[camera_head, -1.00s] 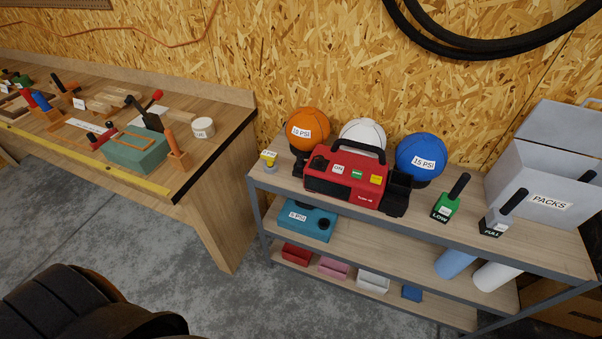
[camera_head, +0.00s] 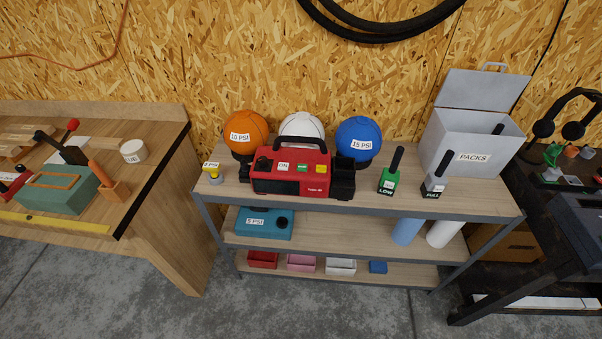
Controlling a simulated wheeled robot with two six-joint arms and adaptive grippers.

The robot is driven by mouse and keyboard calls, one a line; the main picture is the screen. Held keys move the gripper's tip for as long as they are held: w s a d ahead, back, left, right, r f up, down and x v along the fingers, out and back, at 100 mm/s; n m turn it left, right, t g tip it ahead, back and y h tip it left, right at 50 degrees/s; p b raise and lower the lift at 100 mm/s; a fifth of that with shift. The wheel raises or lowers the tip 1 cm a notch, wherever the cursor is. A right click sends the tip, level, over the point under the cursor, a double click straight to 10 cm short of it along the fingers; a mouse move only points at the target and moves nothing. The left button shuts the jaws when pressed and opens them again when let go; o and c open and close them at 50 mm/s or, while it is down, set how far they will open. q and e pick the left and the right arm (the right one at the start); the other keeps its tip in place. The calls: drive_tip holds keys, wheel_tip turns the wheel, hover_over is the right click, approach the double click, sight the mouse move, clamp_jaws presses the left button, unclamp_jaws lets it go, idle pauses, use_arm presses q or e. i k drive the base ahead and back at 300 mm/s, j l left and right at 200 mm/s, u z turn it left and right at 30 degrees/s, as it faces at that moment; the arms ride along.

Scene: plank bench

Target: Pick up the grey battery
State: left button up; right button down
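The grey battery (camera_head: 433,188) stands upright on the top shelf of the metal rack, toward its right end. It has a tall black stem and a label that reads FULL. A green battery (camera_head: 388,183) of the same shape, labelled LOW, stands to its left. The open grey PACKS box (camera_head: 445,150) is just behind and to the right of the grey battery, with another black stem showing inside it. Neither of my grippers is in view.
A red machine (camera_head: 290,172) sits left of the batteries, with orange, white and blue balls (camera_head: 360,138) behind it. A wooden bench (camera_head: 150,190) stands left, and a dark table (camera_head: 575,225) stands right. Grey floor (camera_head: 330,310) is clear in front of the rack.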

sight(438, 177)
drive_tip(key=i+l+u, duration=0.1)
drive_tip(key=l+u, duration=0.15)
drive_tip(key=l, duration=1.05)
